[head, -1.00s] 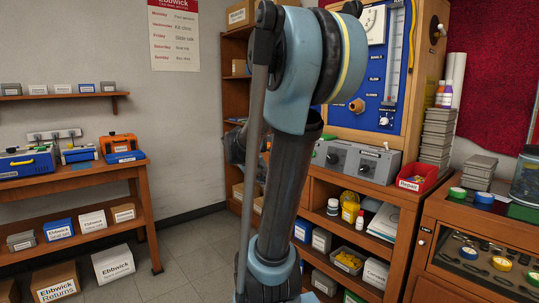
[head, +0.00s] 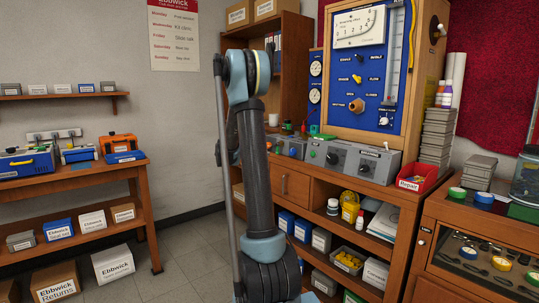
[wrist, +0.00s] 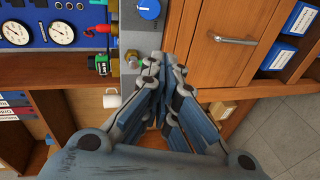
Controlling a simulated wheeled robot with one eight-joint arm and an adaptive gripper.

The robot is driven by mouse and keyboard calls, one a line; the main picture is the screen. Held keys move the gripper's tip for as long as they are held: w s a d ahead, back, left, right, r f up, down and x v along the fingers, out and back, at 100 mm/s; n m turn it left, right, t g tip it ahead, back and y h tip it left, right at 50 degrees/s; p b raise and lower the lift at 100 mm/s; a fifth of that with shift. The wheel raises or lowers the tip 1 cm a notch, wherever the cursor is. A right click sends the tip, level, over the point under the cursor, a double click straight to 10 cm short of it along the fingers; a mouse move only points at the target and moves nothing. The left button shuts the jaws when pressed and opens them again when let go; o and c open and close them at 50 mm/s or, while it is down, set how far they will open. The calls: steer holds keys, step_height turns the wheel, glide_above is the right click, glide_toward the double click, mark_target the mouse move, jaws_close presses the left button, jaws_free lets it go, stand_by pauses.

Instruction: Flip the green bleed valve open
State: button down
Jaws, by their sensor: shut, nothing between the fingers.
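A green-bodied fitting with a dark block and a yellowish end (wrist: 103,65) shows left of my gripper in the wrist view. It may be the green bleed valve, but its lever position cannot be made out. A small brass fitting (wrist: 131,58) sits between it and my fingers. My gripper (wrist: 164,62) is shut and empty, apart from the green fitting, with its tips near the edge of the grey bench unit (wrist: 131,30). In the head view a small green part (head: 322,135) shows on the bench behind the grey boxes. My gripper is hidden there by my arm.
A red fitting (wrist: 103,28) and two dial gauges (wrist: 60,32) lie beyond the green fitting. A blue knob (wrist: 149,9) is on the grey unit. A white mug (wrist: 112,98) stands near my gripper. Grey boxes (head: 340,158) line the bench front below the blue panel (head: 345,90).

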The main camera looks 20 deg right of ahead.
steer(key=n+t+h, duration=0.2)
glide_toward(278, 149)
steer(key=w+a+f, duration=0.2)
steer(key=w+a, duration=0.1)
steer(key=shift+w+a+r, duration=0.15)
steer(key=shift+w, duration=0.05)
steer(key=x, duration=1)
steer(key=shift+s+r, duration=0.1)
